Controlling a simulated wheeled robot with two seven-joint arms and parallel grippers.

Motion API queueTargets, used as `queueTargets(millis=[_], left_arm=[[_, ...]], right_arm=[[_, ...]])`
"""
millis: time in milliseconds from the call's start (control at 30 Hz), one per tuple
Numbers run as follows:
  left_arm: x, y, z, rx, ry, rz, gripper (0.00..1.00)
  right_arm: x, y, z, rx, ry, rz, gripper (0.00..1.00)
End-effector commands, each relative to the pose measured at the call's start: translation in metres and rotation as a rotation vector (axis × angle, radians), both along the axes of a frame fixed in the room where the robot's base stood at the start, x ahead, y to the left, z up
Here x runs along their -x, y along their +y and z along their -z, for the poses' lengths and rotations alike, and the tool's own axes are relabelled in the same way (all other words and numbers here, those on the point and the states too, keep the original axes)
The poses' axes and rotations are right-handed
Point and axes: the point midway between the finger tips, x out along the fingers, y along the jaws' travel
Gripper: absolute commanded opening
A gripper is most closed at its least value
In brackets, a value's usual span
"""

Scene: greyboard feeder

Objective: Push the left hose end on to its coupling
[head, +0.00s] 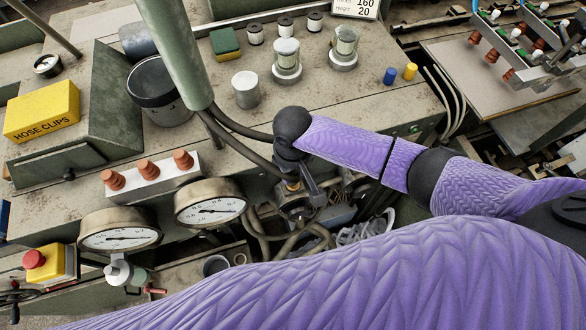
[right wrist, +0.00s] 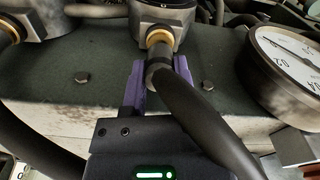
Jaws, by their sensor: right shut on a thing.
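The left hose (right wrist: 205,120) is dark. Its end (right wrist: 159,74) lies between the purple fingers of my right gripper (right wrist: 160,80), which is shut on it. The hose end lines up with the brass coupling (right wrist: 159,38) on a grey metal body and appears to meet it; I cannot tell how far on it is. In the head view the brass part (head: 292,185) shows beside my right gripper (head: 304,192), and my wrist hides part of the hose. Another brass coupling (right wrist: 10,28) shows at the left edge of the wrist view. My left gripper is not in view.
Two pressure gauges (head: 211,203) (head: 119,232) stand left of the couplings. A white block with orange-brown knobs (head: 149,172) is behind them. A green column (head: 176,50) rises close by.

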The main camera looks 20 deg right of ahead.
Motion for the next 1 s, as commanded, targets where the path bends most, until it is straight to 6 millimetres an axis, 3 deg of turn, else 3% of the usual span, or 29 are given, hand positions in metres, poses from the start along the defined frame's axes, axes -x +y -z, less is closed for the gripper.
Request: queueTargets(millis=[600,633,800,1000], left_arm=[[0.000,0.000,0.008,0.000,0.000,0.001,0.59],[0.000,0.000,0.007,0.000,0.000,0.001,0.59],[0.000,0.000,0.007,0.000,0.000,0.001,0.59],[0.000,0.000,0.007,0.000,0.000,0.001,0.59]], right_arm=[[0.000,0.000,0.012,0.000,-0.001,0.000,0.00],[0.000,0.000,0.012,0.000,-0.001,0.000,0.43],[0.000,0.000,0.012,0.000,-0.001,0.000,0.77],[0.000,0.000,0.011,0.000,0.000,0.000,0.77]])
